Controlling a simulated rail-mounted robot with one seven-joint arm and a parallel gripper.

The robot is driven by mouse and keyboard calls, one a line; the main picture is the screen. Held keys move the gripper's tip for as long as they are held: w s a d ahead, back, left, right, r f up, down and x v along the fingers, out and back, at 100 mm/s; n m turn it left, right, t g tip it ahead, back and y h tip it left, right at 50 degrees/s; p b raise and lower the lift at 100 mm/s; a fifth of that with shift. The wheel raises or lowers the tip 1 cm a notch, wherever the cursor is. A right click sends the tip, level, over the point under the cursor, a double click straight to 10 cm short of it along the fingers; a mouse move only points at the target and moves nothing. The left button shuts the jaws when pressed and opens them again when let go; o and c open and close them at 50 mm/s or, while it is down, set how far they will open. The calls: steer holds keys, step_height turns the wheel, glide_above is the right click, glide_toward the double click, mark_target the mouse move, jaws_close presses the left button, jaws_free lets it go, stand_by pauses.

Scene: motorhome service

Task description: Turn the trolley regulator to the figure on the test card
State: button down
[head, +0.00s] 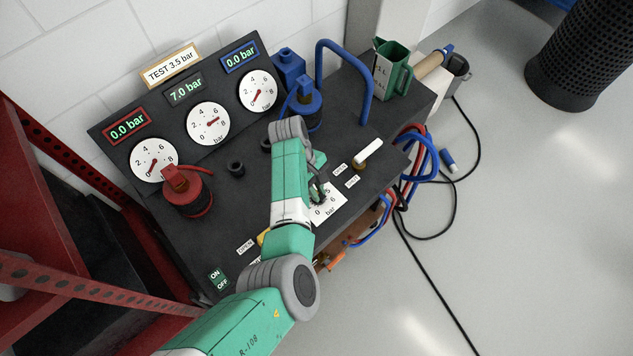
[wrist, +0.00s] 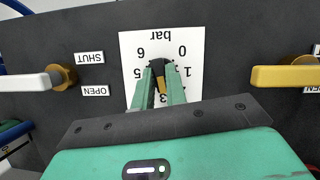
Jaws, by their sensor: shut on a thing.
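The test card (head: 170,65) above the panel reads "TEST 3.5 bar". The regulator knob (wrist: 157,66) is dark with a yellow mark, and sits on a white dial plate (wrist: 132,42) marked 0 to 6 bar. The plate is upside down in the wrist view and partly covered by my arm in the head view (head: 328,207). My gripper (wrist: 160,74) is shut on the knob, one finger on each side. The yellow mark points down toward the 3; the 4 is hidden behind a finger. The red-framed display (head: 127,126) and blue-framed display (head: 240,57) read 0.0 bar; the middle display (head: 185,89) reads 7.0 bar.
A white-handled lever (wrist: 28,82) and a yellow-handled lever (wrist: 285,78) flank the dial, with OPEN and SHUT labels. Red (head: 188,190) and blue (head: 305,105) fittings, a blue pipe (head: 365,85) and a green jug (head: 393,68) stand on the trolley. Hoses hang at right.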

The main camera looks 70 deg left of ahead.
steer(key=m+g, duration=0.1)
steer(key=m, duration=0.2)
steer(key=m+g, duration=0.1)
steer(key=m, duration=0.1)
steer(key=shift+w+m+h, duration=0.1)
steer(key=shift+m+h, duration=0.3)
steer(key=shift+m+g, duration=0.3)
steer(key=c, duration=1.4)
jaws_free()
steer(key=shift+c, duration=0.2)
steer(key=shift+r, duration=0.1)
steer(key=p+v, duration=0.2)
steer(key=v, duration=0.5)
steer(key=shift+a+r, duration=0.2)
steer(key=shift+r, duration=0.15)
